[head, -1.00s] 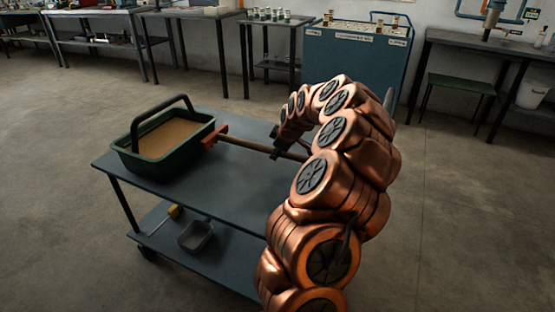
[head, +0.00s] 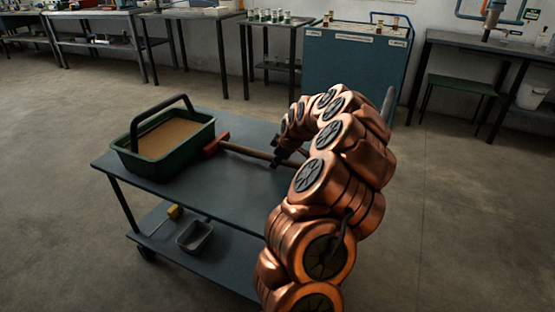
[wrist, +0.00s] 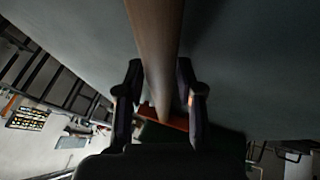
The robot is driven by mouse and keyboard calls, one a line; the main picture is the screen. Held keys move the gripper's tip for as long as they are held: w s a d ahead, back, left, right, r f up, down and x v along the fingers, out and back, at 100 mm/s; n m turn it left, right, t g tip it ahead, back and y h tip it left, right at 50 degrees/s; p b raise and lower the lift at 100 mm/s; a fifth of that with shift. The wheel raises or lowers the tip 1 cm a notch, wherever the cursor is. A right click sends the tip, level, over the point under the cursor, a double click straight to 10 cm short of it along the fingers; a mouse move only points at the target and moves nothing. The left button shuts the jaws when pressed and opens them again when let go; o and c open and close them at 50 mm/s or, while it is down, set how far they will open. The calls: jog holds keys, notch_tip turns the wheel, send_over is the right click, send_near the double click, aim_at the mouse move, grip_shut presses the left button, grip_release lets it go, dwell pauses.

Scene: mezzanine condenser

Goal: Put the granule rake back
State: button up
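The granule rake has a red head (head: 216,143) and a wooden handle (head: 248,152). In the head view its head is beside the right end of a green tub (head: 165,165) of tan granules, and the handle runs right to my gripper (head: 281,158). In the wrist view the handle (wrist: 156,40) passes between my two fingers (wrist: 160,85), which are close against both sides. The red head (wrist: 172,120) shows beyond them. My gripper is shut on the handle, low over the trolley top. I cannot tell whether the rake touches the top. My arm hides the handle's far end.
The grey-blue trolley (head: 215,192) has clear space at its front. Its lower shelf holds a small metal pan (head: 195,236) and a yellow item (head: 173,212). A blue cabinet (head: 350,72) and benches line the wall. Open floor surrounds the trolley.

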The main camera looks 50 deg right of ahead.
jog(key=shift+o, duration=1)
jog(key=shift+r, duration=0.1)
jog(key=p+v, duration=0.1)
jog(key=v, duration=1.1)
jog(key=s+a+r+g+y, duration=0.1)
jog(key=s+a+g+y, duration=0.1)
jog(key=a, duration=1.4)
jog(key=s+a+g+y, duration=0.1)
jog(key=a+g, duration=0.1)
jog(key=a, duration=1.3)
jog(key=s+a+f+m+g, duration=0.1)
jog(key=s+a, duration=0.3)
jog(key=s, duration=0.3)
jog(key=s+a+f+m+g, duration=0.1)
jog(key=s+a, duration=0.3)
jog(key=s, duration=0.4)
jog(key=s+a+f+m+g+h, duration=0.1)
jog(key=s+a+m+g, duration=0.1)
jog(key=s, duration=0.6)
jog(key=shift+a+f+g, duration=0.25)
jog(key=shift+a+g, duration=0.25)
jog(key=shift+a, duration=0.65)
